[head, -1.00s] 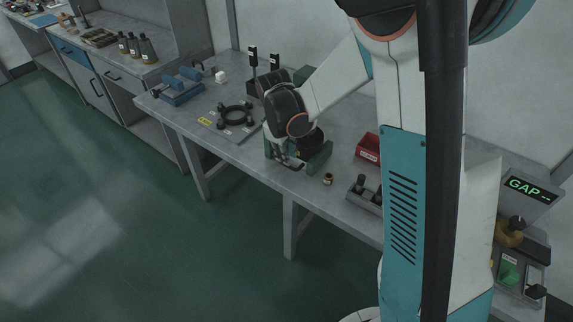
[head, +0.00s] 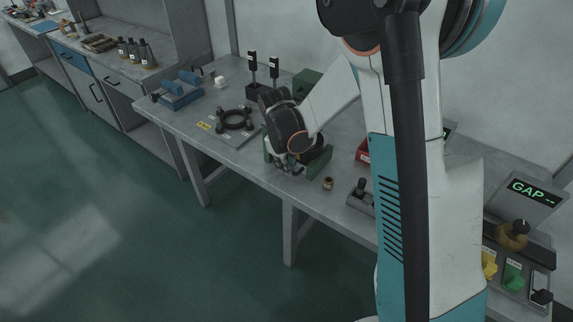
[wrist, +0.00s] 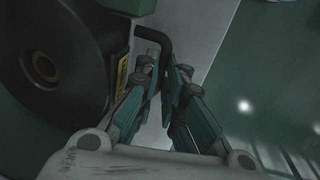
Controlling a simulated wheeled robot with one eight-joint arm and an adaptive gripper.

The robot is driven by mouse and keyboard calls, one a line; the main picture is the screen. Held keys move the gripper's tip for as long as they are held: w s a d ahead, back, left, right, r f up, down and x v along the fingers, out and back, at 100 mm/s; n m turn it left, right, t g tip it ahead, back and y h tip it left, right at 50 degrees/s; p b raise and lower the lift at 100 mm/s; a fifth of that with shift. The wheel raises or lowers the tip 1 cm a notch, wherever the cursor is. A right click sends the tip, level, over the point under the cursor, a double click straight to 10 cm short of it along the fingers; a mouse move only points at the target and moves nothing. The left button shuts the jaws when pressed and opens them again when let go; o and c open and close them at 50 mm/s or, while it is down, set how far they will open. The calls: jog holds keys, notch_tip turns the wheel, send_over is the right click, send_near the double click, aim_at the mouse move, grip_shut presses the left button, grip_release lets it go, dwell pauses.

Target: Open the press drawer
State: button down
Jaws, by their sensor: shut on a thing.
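The green press (head: 319,160) stands near the front edge of the workbench in the head view, partly hidden behind my wrist. In the wrist view the press body (wrist: 20,128) is at the left, with a big dark round part (wrist: 60,62) and a yellow label. A black bent handle (wrist: 164,38) reaches in from the press side at the top centre. My gripper (wrist: 160,72) is shut on this handle, its fingers on either side of the bar. In the head view my gripper (head: 290,170) is low in front of the press. How far the drawer stands out is hidden.
A small brass piece (head: 328,184) and a grey holder (head: 361,194) lie right of the press. A red bin (head: 362,152) is partly behind my arm. Open green floor (head: 120,200) lies in front.

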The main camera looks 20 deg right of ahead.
jog(key=s+a, duration=0.5)
jog(key=a, duration=0.2)
jog(key=shift+s+a, duration=0.3)
jog(key=shift+a, duration=0.1)
jog(key=c, duration=2)
grip_release()
jog(key=shift+o, duration=0.2)
notch_tip(320, 180, up, 12)
jog(key=s+a, duration=0.1)
jog(key=shift+a, duration=0.35)
jog(key=shift+s, duration=0.15)
